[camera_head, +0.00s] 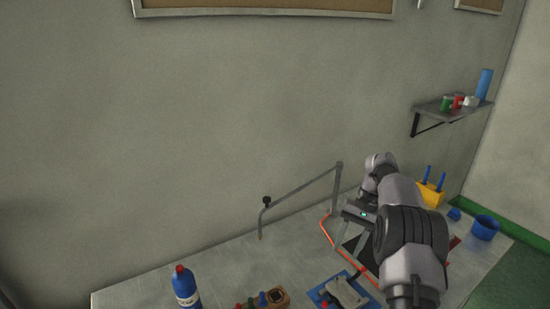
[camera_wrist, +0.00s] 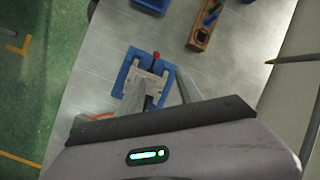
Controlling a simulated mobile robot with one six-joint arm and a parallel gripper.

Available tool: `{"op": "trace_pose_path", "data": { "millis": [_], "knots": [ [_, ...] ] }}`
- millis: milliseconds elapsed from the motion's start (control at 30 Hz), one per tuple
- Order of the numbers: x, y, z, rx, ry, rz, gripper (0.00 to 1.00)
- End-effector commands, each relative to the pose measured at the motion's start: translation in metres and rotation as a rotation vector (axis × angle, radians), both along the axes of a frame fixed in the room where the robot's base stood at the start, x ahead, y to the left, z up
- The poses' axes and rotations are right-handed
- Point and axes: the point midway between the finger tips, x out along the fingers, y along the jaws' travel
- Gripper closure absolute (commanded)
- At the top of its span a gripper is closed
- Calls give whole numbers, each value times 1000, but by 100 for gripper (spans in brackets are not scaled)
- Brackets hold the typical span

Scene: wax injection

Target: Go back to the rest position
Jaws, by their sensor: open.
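My gripper (camera_wrist: 160,88) is open in the wrist view, with its two fingers apart and nothing seen between them but the scene beyond. Past the fingers lies a blue base (camera_wrist: 126,72) with a grey metal device (camera_wrist: 150,72) and a red knob on it. In the head view my arm reaches in from the lower right over the table, and my gripper (camera_head: 350,212) is up and behind the blue base (camera_head: 318,293), apart from it. The fingertips are small and unclear in the head view.
On the metal table (camera_head: 225,262) stand a blue bottle (camera_head: 186,288), a wooden block (camera_head: 272,297) with coloured pegs, a yellow holder (camera_head: 431,195) and a blue cup (camera_head: 485,228). A bent metal rail (camera_head: 300,187) rises at the back. A shelf (camera_head: 450,112) hangs on the wall.

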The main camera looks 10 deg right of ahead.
Motion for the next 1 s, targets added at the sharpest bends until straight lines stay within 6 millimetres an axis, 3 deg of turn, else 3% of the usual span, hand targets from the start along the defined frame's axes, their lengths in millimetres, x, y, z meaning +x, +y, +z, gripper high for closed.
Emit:
{"op": "trace_pose_path", "data": {
  "millis": [67,167,233,333,433,500,633,767,1000],
  "knots": [
    [-6,25,36,-45,-68,30,57],
    [-34,65,84,-104,-173,58,57],
    [-65,94,108,-137,-251,70,57],
    [-122,132,125,-174,-368,78,57],
    [-186,164,120,-194,-490,76,57],
    [-227,180,105,-201,-571,70,57],
    [-282,197,69,-199,-686,53,57],
    [-306,203,48,-194,-739,41,57],
    [-310,203,45,-194,-749,37,57]
  ]
}}
